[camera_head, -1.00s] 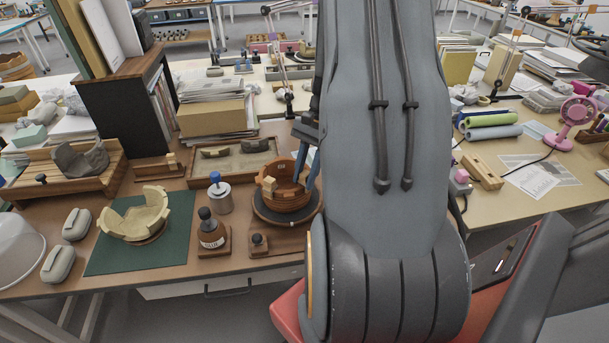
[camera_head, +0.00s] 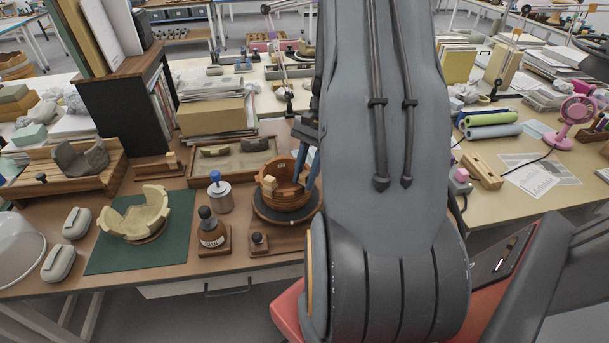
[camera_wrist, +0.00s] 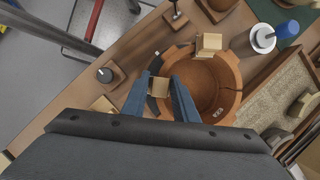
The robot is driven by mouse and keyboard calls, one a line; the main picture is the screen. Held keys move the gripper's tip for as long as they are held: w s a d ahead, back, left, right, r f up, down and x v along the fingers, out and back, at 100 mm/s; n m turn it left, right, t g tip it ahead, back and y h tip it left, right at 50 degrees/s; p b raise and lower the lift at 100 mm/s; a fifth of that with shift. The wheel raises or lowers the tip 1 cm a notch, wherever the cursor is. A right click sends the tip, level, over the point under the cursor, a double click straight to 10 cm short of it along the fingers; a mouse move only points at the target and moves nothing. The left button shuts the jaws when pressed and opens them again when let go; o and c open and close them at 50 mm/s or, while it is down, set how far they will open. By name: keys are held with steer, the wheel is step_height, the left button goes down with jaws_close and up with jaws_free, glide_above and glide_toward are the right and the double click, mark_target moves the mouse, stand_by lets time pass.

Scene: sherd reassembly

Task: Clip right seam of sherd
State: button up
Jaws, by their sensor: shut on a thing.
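The reddish-brown pot (camera_head: 290,186) stands on a dark round turntable (camera_head: 262,214), and it also shows in the wrist view (camera_wrist: 226,92). One pale wooden clip (camera_head: 269,185) sits on its rim, at the top of the pot in the wrist view (camera_wrist: 208,43). My gripper (camera_wrist: 160,92) has its blue fingers shut on another pale wooden clip (camera_wrist: 158,86) at the pot's near-left rim in the wrist view. How far that clip straddles the wall is hard to tell. In the head view my arm hides most of the gripper and this clip.
A glue bottle (camera_head: 211,236) and a blue-topped metal can (camera_head: 219,192) stand left of the pot. A sand tray (camera_head: 234,161) with sherds lies behind. A cream bowl (camera_head: 137,219) sits on a green mat (camera_head: 104,262) further left.

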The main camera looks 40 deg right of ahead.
steer(key=o, duration=0.8)
steer(key=b+v, duration=0.2)
steer(key=v, duration=0.5)
steer(key=shift+d+r, duration=0.15)
steer(key=shift+r, duration=0.25)
steer(key=shift+w, duration=0.1)
steer(key=s+a+n+h, duration=0.1)
steer(key=a+n, duration=0.4)
steer(key=a, duration=0.4)
steer(key=s+a+r+n+t+h, duration=0.1)
steer(key=a+n+h, duration=0.1)
steer(key=a+n, duration=0.3)
steer(key=s+a+n+t+h, duration=0.1)
steer(key=a+n, duration=0.5)
steer(key=a, duration=0.7)
steer(key=shift+a+r+h+b, duration=0.2)
steer(key=shift+r+h+b, duration=0.1)
steer(key=shift+r+b, duration=0.1)
